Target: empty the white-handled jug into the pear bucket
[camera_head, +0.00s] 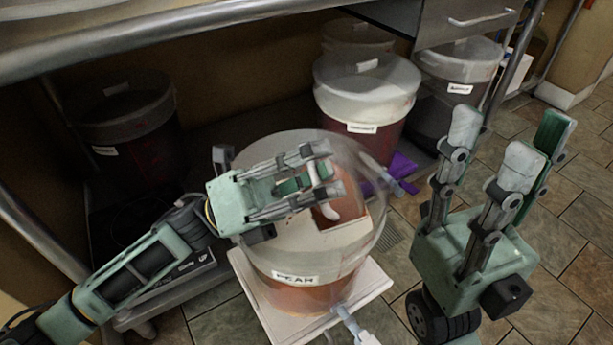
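The pear bucket (296,277), a clear round tub labelled PEAR with orange-brown contents, stands in the middle. My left gripper (320,172) reaches across its top from the left. A curved white handle (329,209) runs between the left fingers, which appear shut on it. A brownish, see-through body (350,197), seemingly the jug, shows just right of the fingers, over the bucket's top. The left hand hides part of it, so its tilt and any flow cannot be told. My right gripper (508,142) is open, empty and pointing up at the right, apart from the bucket.
The pear bucket stands on a white stand (373,284), with a tap (352,325) at its front. Labelled buckets stand behind it (367,95), at the right (458,62) and at the left (125,115), below a metal table (150,35). Purple cloth (402,168) lies behind. Tiled floor is clear at the right.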

